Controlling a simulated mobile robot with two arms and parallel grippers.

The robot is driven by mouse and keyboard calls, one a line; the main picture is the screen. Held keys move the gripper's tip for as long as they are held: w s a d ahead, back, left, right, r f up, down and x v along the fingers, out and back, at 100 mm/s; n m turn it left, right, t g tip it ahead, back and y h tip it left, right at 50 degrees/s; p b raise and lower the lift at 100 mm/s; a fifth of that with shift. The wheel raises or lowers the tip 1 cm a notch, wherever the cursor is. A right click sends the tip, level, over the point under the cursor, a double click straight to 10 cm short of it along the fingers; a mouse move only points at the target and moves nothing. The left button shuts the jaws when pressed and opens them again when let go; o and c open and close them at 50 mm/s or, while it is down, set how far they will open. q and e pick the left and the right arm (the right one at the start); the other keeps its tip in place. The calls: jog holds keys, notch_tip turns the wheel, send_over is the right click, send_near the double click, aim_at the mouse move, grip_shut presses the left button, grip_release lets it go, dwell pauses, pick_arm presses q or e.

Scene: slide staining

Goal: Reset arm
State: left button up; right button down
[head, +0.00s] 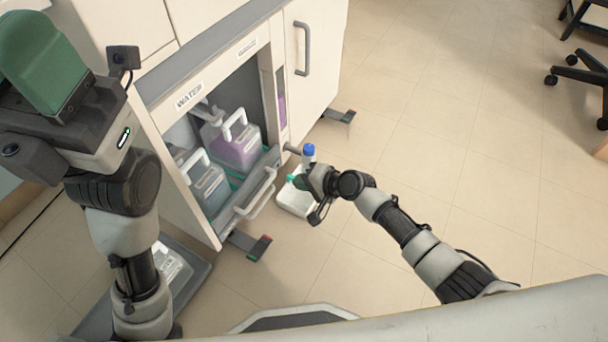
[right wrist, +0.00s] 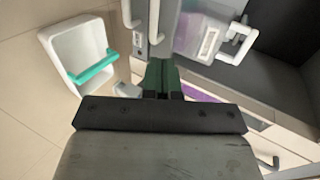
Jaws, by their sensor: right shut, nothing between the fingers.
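My right gripper (head: 293,179) is in front of the open cabinet, beside its pulled-out drawer. In the right wrist view its dark green fingers (right wrist: 163,76) are together with nothing between them. My right arm reaches in from the lower right. My left arm is folded up close to the camera at the left. Its green-fingered gripper (head: 42,62) is large at the upper left, and the angle does not show whether its fingers are apart.
The cabinet (head: 215,62) holds jugs of purple (head: 236,150) and bluish liquid (head: 209,187). A white tray (head: 293,203) lies below my right gripper; a teal bar (right wrist: 94,67) crosses it. A blue-capped item (head: 309,152) shows beside the gripper.

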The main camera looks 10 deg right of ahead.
jog(key=shift+s+d+r, duration=0.15)
jog(key=shift+s+d, duration=0.05)
jog(key=shift+d, duration=0.05)
